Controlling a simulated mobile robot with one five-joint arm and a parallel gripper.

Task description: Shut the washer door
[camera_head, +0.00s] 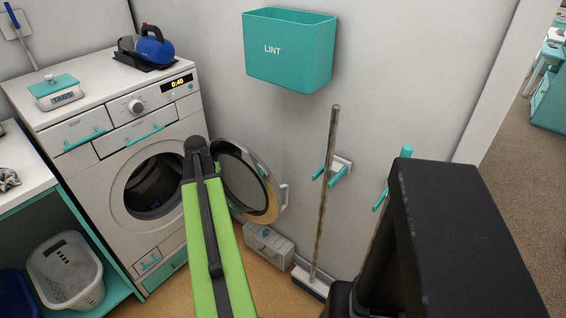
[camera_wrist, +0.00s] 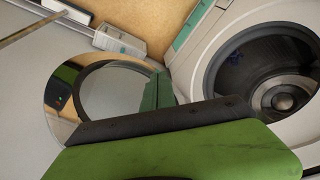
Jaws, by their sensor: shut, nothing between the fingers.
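The white washer (camera_head: 92,180) stands at the left, its round drum opening (camera_head: 150,187) dark inside. Its round door (camera_head: 243,182) is open, swung out to the right, with a grey handle (camera_head: 284,196) on its far edge. My gripper (camera_head: 196,150) is shut and empty. In the head view its black tip lies between the drum opening and the door, hiding the hinge side. In the wrist view the door (camera_wrist: 62,92) is at left and the washer (camera_wrist: 190,62) at right, with the black and green gripper (camera_wrist: 165,122) across the bottom. I cannot tell whether it touches the door.
A grey box (camera_head: 268,244) sits on the floor below the door, by the wall. A broom (camera_head: 325,200) stands to the right. A teal lint bin (camera_head: 290,48) hangs above. A blue iron (camera_head: 153,47) and a tabs box (camera_head: 55,90) are on top of the washer.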

